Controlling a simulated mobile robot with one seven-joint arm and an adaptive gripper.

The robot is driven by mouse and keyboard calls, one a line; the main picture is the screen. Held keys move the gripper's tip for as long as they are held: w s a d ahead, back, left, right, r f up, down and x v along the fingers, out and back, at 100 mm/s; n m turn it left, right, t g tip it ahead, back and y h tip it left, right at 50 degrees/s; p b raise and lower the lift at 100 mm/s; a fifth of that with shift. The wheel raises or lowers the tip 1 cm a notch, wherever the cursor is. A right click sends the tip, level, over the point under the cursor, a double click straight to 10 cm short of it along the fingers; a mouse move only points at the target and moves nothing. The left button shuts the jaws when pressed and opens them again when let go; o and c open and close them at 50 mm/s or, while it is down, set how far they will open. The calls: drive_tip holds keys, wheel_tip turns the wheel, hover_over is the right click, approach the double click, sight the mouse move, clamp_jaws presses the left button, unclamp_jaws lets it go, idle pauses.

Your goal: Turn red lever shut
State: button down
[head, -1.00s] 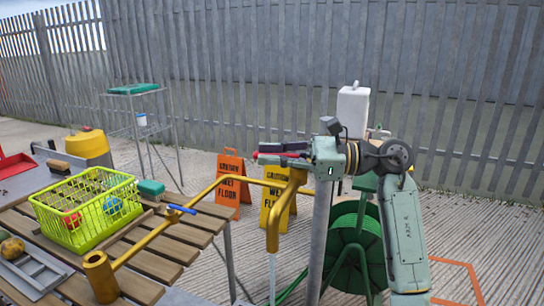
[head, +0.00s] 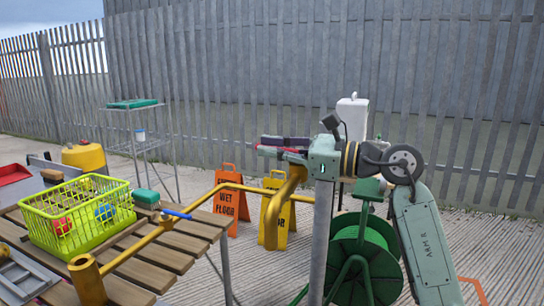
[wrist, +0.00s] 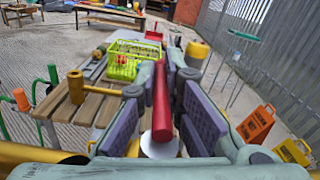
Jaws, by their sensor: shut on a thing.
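The red lever (wrist: 161,100) runs lengthwise between the purple pads of my gripper (wrist: 172,62) in the wrist view. My gripper is shut on it. In the head view my gripper (head: 272,146) reaches left above the brass tap (head: 273,225), and only a little of the red lever (head: 266,151) shows between its fingers. A white round piece (wrist: 158,143) sits at the lever's near end. The tap's spout points down, and no water shows below it now. The lever's joint with the tap is hidden behind the gripper in the head view.
A green crate (head: 85,235) of balls stands there. Wet floor signs (head: 225,216) and a green hose reel (head: 368,255) stand close by. A grey post (head: 320,240) rises beside my gripper.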

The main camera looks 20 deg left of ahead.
drive_tip(key=shift+w, duration=0.1)
drive_tip(key=c, duration=1.7)
unclamp_jaws()
drive_tip(key=shift+w, duration=0.1)
drive_tip(key=d, duration=1.2)
drive_tip(key=shift+s, duration=0.4)
